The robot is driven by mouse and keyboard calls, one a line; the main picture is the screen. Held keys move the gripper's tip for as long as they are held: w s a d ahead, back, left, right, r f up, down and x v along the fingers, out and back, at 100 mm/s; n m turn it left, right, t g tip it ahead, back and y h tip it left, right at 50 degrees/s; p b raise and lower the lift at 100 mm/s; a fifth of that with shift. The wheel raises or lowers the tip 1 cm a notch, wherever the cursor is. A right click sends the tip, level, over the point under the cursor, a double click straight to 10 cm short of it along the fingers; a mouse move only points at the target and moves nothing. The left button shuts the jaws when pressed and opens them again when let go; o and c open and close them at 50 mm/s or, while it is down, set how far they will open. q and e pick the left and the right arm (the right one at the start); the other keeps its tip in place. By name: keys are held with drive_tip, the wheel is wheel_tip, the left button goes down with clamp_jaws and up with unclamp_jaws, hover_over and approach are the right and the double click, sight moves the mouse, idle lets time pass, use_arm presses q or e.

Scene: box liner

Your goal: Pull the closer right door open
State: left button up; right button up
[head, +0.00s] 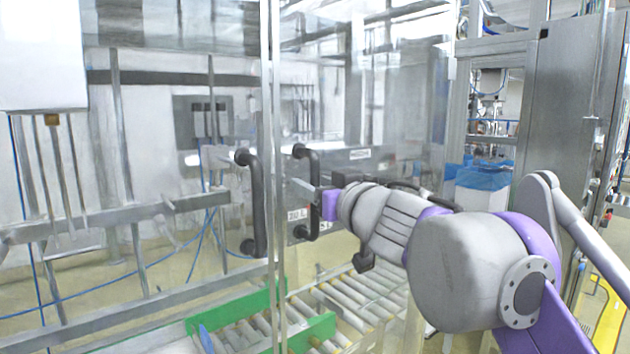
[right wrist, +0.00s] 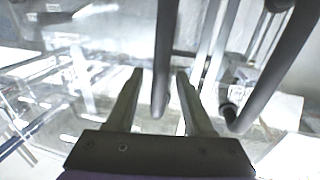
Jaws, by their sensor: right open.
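The closer right door (head: 350,120) is a clear panel with a black vertical bar handle (head: 315,168), right of the door seam. My right gripper (head: 303,190) reaches in from the right at the height of this handle's middle. In the right wrist view its two fingers (right wrist: 163,90) are spread apart. A dark handle bar (right wrist: 164,50) runs between them, with gaps visible on both sides. Whether either finger touches the bar cannot be told. My left gripper is not in view.
The left door's black handle (head: 258,205) is close by, left of the seam; a second dark bar (right wrist: 275,75) shows at the right of the wrist view. A roller conveyor (head: 350,295) with green side rails lies low behind the clear panels. A grey cabinet (head: 560,110) stands at right.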

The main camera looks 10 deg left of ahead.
clamp_jaws()
idle(1.4)
